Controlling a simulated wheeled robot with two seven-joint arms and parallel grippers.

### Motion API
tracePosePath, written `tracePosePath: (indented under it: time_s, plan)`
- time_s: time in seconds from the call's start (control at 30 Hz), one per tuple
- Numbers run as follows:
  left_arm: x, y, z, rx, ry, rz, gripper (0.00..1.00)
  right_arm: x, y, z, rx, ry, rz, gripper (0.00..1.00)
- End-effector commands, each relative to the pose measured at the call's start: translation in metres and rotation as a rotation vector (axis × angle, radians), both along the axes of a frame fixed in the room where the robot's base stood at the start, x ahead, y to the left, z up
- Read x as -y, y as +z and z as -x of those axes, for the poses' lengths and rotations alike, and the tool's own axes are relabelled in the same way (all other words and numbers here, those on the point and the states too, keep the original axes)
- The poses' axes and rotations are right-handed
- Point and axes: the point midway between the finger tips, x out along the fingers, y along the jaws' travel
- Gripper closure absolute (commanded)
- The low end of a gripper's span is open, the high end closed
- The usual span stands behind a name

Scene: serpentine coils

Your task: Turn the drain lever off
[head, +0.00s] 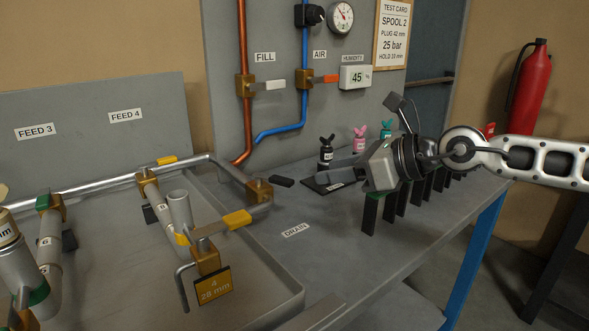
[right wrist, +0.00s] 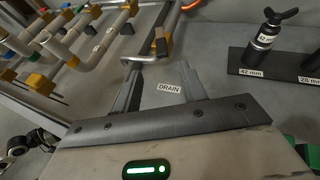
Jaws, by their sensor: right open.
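The DRAIN label (head: 296,230) lies on the bench right of the tray, and also shows in the right wrist view (right wrist: 170,88). Beside it, at the tray's corner, a brass valve (head: 259,189) sits on the grey pipe; it also shows in the right wrist view (right wrist: 160,42).
Winged plugs, one black (head: 326,153), stand on the bench behind my right gripper. FILL (head: 268,86) and AIR (head: 325,79) levers are on the wall panel.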

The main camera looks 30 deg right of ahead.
Motion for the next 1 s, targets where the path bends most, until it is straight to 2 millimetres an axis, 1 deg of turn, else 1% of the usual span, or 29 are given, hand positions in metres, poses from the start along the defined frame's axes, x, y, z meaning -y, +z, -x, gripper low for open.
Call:
tracePosePath:
  time_s: [0.03, 0.27, 0.6, 0.8, 1.0]
  plan:
    - [0.000, 0.004, 0.000, -0.002, 0.002, 0.001, 1.00, -0.003, 0.000, -0.004, -0.001, 0.001, -0.005, 0.58]
    - [0.000, 0.007, 0.002, -0.017, 0.002, 0.001, 1.00, -0.015, -0.010, -0.025, 0.002, -0.002, -0.010, 0.58]
    - [-0.002, 0.011, 0.001, -0.023, 0.004, -0.011, 1.00, -0.035, -0.028, -0.062, 0.001, -0.007, -0.006, 0.58]
    - [-0.003, 0.009, 0.000, -0.025, 0.004, -0.018, 1.00, -0.042, -0.034, -0.072, 0.000, -0.007, -0.002, 0.58]
    - [-0.003, 0.010, -0.002, -0.021, 0.003, -0.019, 1.00, -0.042, -0.036, -0.074, 0.000, -0.007, 0.000, 0.58]
